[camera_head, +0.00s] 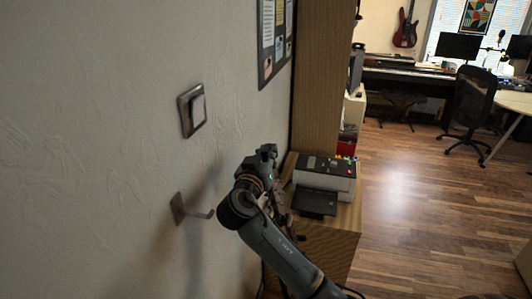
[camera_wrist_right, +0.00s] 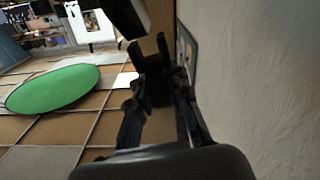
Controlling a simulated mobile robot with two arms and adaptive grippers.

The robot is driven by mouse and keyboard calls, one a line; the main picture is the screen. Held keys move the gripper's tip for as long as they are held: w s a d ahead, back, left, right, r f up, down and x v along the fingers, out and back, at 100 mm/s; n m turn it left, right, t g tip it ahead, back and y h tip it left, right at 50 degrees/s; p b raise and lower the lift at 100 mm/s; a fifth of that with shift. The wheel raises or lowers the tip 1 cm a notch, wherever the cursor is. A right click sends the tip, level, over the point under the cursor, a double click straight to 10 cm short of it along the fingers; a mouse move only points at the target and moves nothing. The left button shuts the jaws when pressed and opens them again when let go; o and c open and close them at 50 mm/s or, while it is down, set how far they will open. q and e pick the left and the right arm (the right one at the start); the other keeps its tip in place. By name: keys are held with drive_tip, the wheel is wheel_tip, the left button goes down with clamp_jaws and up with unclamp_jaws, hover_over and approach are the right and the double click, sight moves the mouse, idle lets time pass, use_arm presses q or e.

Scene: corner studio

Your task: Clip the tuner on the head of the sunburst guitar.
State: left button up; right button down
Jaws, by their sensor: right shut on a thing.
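My right gripper (camera_head: 266,158) is raised close to the left wall, left of the printer. In the right wrist view, its two fingers (camera_wrist_right: 158,78) are shut on a small dark thing (camera_wrist_right: 150,54) at their tips. It may be the tuner, but it is too dark to tell its shape. A dark red guitar (camera_head: 405,28) hangs on the far wall, well away from the gripper. I cannot make out a sunburst finish on it, and no other guitar shows clearly. My left gripper is not in view.
A wall hook (camera_head: 196,210) and a light switch (camera_head: 192,109) are on the near wall. A printer (camera_head: 323,183) stands on a wooden cabinet (camera_head: 325,240). The wooden floor (camera_head: 420,215) is open to the right. An office chair (camera_head: 473,103) stands farther back.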

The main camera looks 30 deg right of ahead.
idle(0.4)
drive_tip(key=shift+s+a, duration=0.1)
idle(0.5)
drive_tip(key=shift+b, duration=0.7)
idle(1.1)
drive_tip(key=shift+s+d+f+b, duration=0.1)
drive_tip(key=shift+f+b, duration=0.45)
drive_tip(key=shift+f, duration=0.05)
drive_tip(key=shift+s+d+f+b, duration=0.1)
drive_tip(key=shift+f+b, duration=0.45)
idle(0.6)
drive_tip(key=c, duration=1.2)
unclamp_jaws()
drive_tip(key=shift+a, duration=0.1)
drive_tip(key=v, duration=1.2)
